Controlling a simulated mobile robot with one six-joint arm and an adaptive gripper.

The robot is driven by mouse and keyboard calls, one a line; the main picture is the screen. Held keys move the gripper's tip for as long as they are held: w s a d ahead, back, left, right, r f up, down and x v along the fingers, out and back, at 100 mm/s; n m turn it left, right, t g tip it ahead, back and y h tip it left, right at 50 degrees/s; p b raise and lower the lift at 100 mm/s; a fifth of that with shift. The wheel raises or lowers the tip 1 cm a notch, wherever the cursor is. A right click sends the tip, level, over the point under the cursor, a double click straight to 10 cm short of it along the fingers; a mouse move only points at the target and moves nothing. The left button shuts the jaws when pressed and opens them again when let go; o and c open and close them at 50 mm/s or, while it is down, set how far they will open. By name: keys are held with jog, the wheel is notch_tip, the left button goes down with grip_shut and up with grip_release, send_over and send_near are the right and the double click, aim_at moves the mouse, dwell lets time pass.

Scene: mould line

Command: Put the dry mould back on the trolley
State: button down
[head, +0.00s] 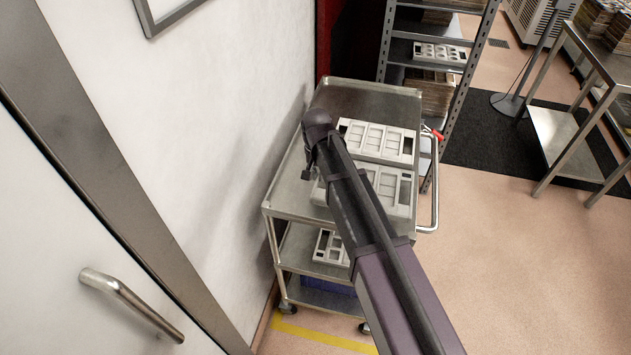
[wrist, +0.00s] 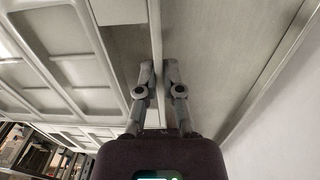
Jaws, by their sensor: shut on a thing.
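The trolley (head: 375,98) is steel with several shelves and stands against the white wall. Two pale grey moulds with rectangular compartments show at its top: a far one (head: 378,140) and a near one (head: 398,190), partly hidden behind my arm. My gripper (head: 308,174) is at the left end of the near mould. In the wrist view, my gripper (wrist: 158,70) is shut on the thin rim of a pale mould (wrist: 60,72), with the trolley's bare top (wrist: 222,45) beside it. I cannot tell whether the held mould touches the trolley top.
Another mould (head: 331,246) lies on the trolley's lower shelf. A rack (head: 452,112) with a mould (head: 440,53) and stacks stands behind. A steel table (head: 565,140) is at the right. A door handle (head: 130,302) is at the left. The floor right of the trolley is clear.

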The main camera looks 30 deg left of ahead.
jog(key=shift+f+b, duration=0.9)
jog(key=shift+f, duration=0.45)
jog(key=c, duration=0.8)
grip_release()
jog(key=shift+r, duration=0.2)
notch_tip(320, 180, up, 12)
jog(key=p, duration=1.2)
jog(key=shift+a, duration=0.15)
